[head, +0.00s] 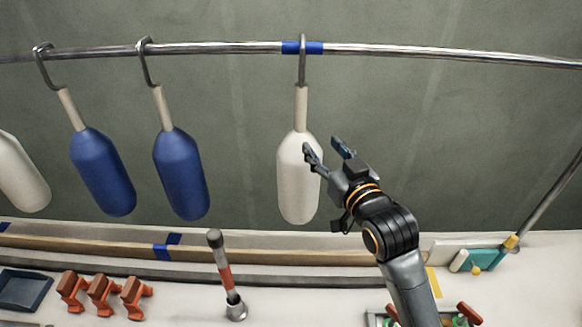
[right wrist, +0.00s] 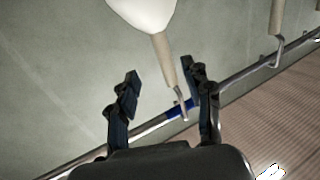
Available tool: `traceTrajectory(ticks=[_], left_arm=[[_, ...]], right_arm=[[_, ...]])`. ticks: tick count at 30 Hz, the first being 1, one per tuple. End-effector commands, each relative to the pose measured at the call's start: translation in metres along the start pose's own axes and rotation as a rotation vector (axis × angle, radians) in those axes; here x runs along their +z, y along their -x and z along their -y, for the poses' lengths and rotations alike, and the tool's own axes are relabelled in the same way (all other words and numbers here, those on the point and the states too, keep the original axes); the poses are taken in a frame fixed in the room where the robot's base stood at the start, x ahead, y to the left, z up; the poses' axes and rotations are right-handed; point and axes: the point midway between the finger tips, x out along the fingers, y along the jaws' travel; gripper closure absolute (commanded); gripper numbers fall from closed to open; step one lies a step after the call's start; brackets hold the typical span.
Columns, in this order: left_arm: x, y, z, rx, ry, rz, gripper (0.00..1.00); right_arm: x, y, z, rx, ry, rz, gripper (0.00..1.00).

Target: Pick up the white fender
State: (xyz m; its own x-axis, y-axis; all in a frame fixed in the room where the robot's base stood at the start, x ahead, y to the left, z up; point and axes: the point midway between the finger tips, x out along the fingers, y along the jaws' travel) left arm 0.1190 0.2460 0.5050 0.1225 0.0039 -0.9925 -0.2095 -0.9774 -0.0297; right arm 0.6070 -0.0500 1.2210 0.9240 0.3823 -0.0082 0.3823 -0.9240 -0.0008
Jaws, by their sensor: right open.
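The white fender (head: 297,190) hangs by a beige neck and metal hook from the rail, at a blue band (head: 290,47) near the middle of the head view. In the right wrist view the fender's white body (right wrist: 146,12) shows at the top, with its neck and hook running down between the fingers as seen in the picture. My right gripper (head: 326,150) is open and empty beside the fender's upper right side; one finger overlaps the body in the picture. Whether it touches cannot be told. My left gripper is not in view.
Two blue fenders (head: 103,172) and (head: 181,176) hang to the left, with another white fender (head: 22,175) at the left edge. The metal rail (head: 220,49) spans the top. Below, a bench holds orange clamps (head: 102,293), a dark tray (head: 24,289) and an upright orange-banded tool (head: 224,272).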

Motion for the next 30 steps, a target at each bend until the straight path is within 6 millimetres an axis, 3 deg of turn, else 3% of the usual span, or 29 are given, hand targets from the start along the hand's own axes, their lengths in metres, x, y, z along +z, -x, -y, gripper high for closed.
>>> traceTrajectory(ticks=[5, 9, 13, 17, 24, 30], left_arm=[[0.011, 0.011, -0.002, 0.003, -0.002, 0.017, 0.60], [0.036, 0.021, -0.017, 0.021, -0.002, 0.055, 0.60], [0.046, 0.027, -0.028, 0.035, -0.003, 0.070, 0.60], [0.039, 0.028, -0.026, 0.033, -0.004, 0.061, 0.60], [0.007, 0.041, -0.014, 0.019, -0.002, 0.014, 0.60], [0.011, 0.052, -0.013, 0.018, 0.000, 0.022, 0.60]], right_arm=[[-0.004, -0.028, 0.001, -0.001, 0.001, 0.001, 0.50], [-0.003, -0.056, 0.000, 0.000, 0.001, 0.001, 0.50], [-0.002, -0.074, 0.000, 0.000, 0.001, 0.001, 0.50], [0.000, -0.083, 0.000, 0.000, 0.001, 0.001, 0.50], [-0.001, -0.102, 0.002, 0.000, 0.000, 0.003, 0.50], [0.002, -0.127, 0.002, -0.001, 0.000, 0.001, 0.50]])
